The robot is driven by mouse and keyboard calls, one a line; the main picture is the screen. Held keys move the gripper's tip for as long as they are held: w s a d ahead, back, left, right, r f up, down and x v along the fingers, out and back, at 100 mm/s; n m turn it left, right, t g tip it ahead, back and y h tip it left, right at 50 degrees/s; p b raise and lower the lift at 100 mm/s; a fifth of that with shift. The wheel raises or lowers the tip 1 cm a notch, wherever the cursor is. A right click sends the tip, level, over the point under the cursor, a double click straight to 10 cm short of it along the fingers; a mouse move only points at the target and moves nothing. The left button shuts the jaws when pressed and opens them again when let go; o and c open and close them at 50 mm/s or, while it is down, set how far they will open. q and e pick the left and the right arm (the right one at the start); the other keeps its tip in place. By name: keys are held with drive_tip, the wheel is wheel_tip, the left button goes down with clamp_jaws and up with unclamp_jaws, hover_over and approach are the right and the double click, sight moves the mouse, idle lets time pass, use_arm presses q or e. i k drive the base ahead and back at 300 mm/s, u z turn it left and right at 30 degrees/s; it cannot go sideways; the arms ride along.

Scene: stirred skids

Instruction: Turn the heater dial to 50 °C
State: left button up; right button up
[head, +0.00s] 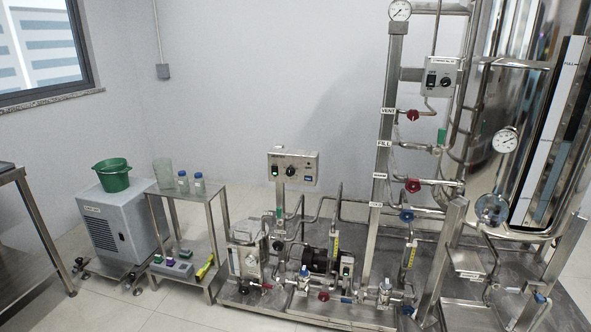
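A grey control box (307,168) stands on a post above the low skid, with a black round dial (290,170), a lit green switch at its left and a small blue display at its right. A second, smaller grey box (440,77) sits higher up by the tank, with a black dial (431,80) and a label strip. I cannot read the lettering on either box, so I cannot tell which dial is the heater's or where it points. Neither of my grippers is in view.
The skid (330,310) carries pipes, pumps and coloured valve handles before a tall steel tank (485,100). At left stand a steel cart (183,200) with bottles, a grey unit (112,230) with a green bucket (112,175), and a table edge. Clear floor lies at front left.

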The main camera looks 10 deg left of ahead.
sight(290, 172)
drive_tip(key=u, duration=0.55)
drive_tip(key=i, duration=0.7)
drive_tip(key=u, duration=0.6)
